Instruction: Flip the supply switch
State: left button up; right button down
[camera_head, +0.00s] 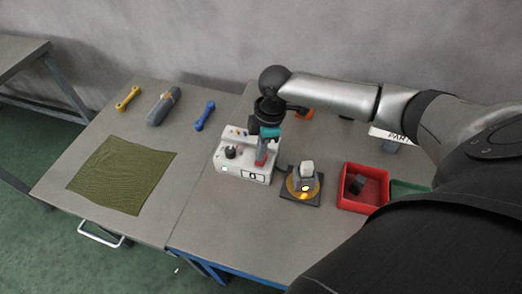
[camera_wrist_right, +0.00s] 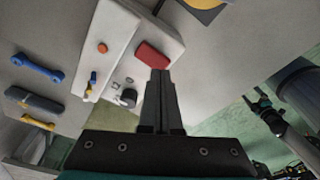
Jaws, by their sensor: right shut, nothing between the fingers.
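In the right wrist view the red switch (camera_wrist_right: 152,54) lies just beyond my fingertips. My right gripper (camera_wrist_right: 161,73) is shut and empty, its tips at or very near the switch's edge; contact cannot be told. My left gripper is not in view.
A turntable-like fixture with a grey block (camera_head: 306,170) stands right of the supply unit. A red bin (camera_head: 345,198) and a green bin (camera_head: 405,187) are further right. A green mat (camera_head: 120,175), yellow and blue wrenches and a grey tool lie on the left table.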

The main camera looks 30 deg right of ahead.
jog(key=shift+f+b, duration=0.45)
jog(key=shift+f, duration=0.5)
dwell(0.3)
jog(key=shift+r, duration=0.15)
notch_tip(320, 180, up, 7)
jog(key=p, duration=0.8)
dwell(0.3)
jog(key=shift+s+a, duration=0.1)
